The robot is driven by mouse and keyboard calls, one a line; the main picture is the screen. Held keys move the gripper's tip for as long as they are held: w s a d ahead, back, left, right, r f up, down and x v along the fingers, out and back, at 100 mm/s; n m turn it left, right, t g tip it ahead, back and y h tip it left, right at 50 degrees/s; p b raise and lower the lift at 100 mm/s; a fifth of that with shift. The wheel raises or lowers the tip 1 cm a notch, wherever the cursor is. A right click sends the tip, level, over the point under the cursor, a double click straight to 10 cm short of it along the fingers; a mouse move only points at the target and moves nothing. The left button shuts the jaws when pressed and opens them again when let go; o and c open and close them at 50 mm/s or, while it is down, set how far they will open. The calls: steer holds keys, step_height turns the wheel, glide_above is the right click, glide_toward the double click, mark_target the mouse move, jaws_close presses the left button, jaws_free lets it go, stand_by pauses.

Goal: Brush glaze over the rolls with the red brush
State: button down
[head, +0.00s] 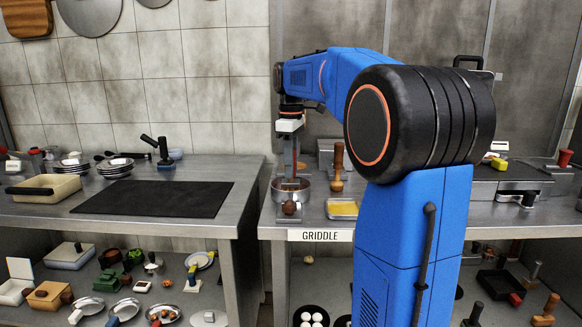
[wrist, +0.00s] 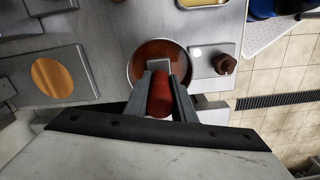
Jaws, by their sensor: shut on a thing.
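My gripper (wrist: 163,76) is shut on the red handle (wrist: 160,97) of what looks like the brush. Its bristle end is not clearly visible. The gripper is over a round metal bowl (wrist: 134,68) holding reddish-brown liquid (wrist: 158,50), possibly the glaze. In the head view, my gripper (head: 290,160) points straight down above the bowl (head: 277,188) on the griddle counter. I cannot tell whether the brush touches the liquid. Several white round pieces (head: 311,318) sit in a dark pan on the lower shelf; I cannot tell if they are the rolls.
A brown knob-topped item (wrist: 226,64) stands close beside the bowl. A shallow tray with a yellow surface (head: 342,209) and a tall wooden-handled tool (head: 337,165) are to its right. The left counter has a dark flat plate (head: 155,198) and a beige bin (head: 45,188).

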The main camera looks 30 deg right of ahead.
steer(key=shift+f, duration=0.4)
stand_by(1.3)
steer(key=shift+r, duration=4.95)
steer(key=shift+s, duration=0.1)
